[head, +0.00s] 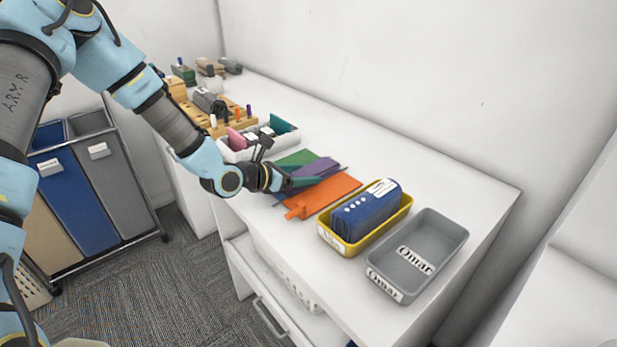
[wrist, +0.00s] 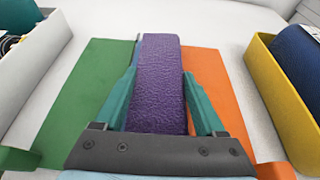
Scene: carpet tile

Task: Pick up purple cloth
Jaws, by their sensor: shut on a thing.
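The purple cloth (head: 318,169) lies on the white counter between a green cloth (head: 294,159) and an orange cloth (head: 325,195). In the wrist view the purple cloth (wrist: 160,75) is a textured strip running lengthwise between the teal fingers. My gripper (head: 300,182) reaches in from the left, low over the counter. In the wrist view my gripper (wrist: 160,88) is shut on the purple cloth, with one finger along each side of it. I cannot tell whether the cloth is clear of the surface.
A yellow bin (head: 348,246) holding a blue item (head: 366,211) stands right of the orange cloth. A grey bin (head: 452,237) labelled Omar is beyond it. A white bin (head: 232,155) with cloths stands to the left. An open drawer (head: 275,290) sits below the counter.

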